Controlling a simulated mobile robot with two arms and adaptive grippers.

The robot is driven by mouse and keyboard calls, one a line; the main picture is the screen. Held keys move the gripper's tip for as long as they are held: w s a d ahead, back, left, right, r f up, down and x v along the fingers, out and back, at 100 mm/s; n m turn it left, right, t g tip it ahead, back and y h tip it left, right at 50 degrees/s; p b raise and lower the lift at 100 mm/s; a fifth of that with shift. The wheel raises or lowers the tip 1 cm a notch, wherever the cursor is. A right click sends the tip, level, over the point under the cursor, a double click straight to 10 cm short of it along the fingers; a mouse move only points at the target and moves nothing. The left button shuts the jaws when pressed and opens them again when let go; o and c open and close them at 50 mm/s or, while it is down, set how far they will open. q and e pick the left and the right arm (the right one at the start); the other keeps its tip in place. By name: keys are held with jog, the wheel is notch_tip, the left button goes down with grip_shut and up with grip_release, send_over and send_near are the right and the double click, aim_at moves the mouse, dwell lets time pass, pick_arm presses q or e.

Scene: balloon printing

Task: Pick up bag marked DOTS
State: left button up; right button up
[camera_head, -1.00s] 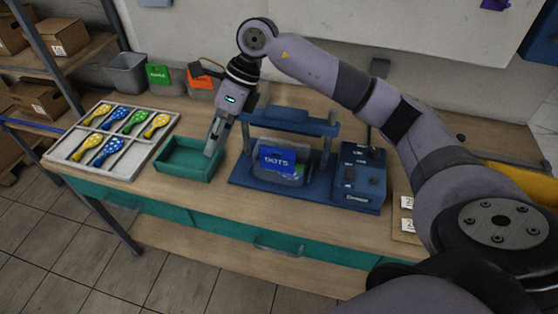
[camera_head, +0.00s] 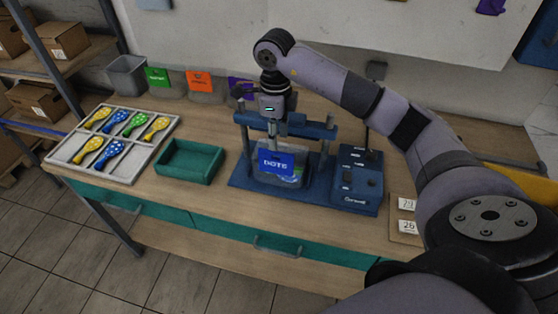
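My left gripper is not in view.
A green tray (camera_head: 176,176) stands empty left of the machine. A white divided tray (camera_head: 132,178) holds several patterned balloons. A control box (camera_head: 358,183) is on the right.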

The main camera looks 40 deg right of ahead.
aim_at(276, 153)
notch_tip(276, 153, down, 3)
jog(key=shift+r+p, duration=0.2)
jog(key=shift+p, duration=0.1)
notch_tip(276, 153, down, 5)
jog(key=p, duration=0.3)
jog(key=shift+w+d+r, duration=0.1)
jog(key=shift+w+r, duration=0.05)
jog(key=shift+r, duration=0.05)
jog(key=shift+f, duration=0.35)
jog(key=shift+c, duration=0.3)
grip_shut()
